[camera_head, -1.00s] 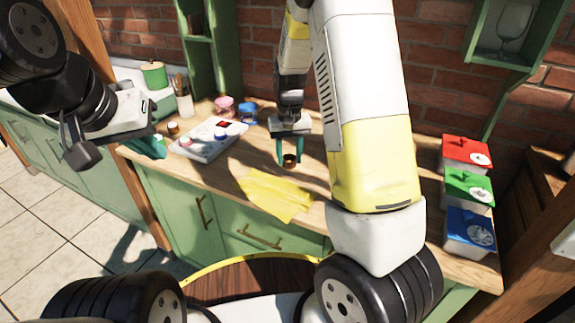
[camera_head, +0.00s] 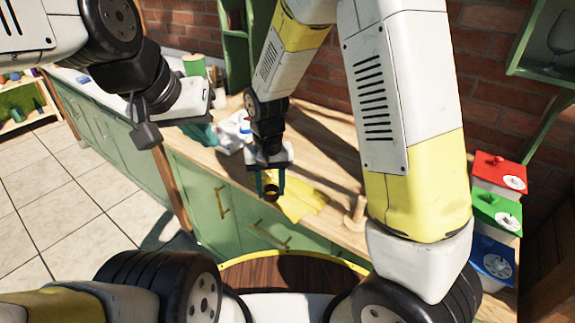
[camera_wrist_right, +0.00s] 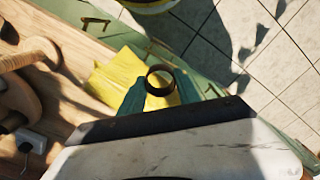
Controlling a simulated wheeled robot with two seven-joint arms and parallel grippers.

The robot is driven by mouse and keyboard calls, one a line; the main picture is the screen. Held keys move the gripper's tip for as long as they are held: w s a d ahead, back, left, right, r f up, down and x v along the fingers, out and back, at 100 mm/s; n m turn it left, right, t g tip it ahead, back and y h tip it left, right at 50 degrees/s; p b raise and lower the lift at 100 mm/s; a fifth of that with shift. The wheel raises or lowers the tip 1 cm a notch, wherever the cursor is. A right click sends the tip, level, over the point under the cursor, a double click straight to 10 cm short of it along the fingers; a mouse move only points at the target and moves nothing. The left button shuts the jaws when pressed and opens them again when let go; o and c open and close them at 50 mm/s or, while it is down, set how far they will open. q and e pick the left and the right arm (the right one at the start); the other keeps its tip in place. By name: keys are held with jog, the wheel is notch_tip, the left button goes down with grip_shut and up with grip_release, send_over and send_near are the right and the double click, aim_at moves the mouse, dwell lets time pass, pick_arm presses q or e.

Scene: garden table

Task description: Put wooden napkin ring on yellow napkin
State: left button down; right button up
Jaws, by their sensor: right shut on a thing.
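My right gripper (camera_head: 271,190) is shut on the wooden napkin ring (camera_head: 271,197), a dark brown open band between its teal fingertips. In the right wrist view the ring (camera_wrist_right: 160,80) shows between the fingertips, in front of the yellow napkin. The yellow napkin (camera_head: 301,200) lies crumpled on the counter near its front edge, partly behind the right gripper. The ring appears over the napkin's left part in the head view; I cannot tell whether they touch. My left gripper (camera_head: 190,130) hangs over the counter's left end, its jaw opening unclear.
A wooden stand (camera_head: 354,214) is on the counter right of the napkin, partly hidden by my right arm. Red (camera_head: 499,169), green (camera_head: 496,211) and blue-lidded (camera_head: 493,256) boxes stand at the right. A white device (camera_head: 232,133) is behind the right gripper. The counter between has some free room.

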send_over(287, 191)
jog(key=shift+f, duration=2.15)
jog(key=shift+f, duration=0.2)
jog(key=shift+f, duration=0.25)
jog(key=o, duration=1.3)
jog(key=shift+f, duration=0.1)
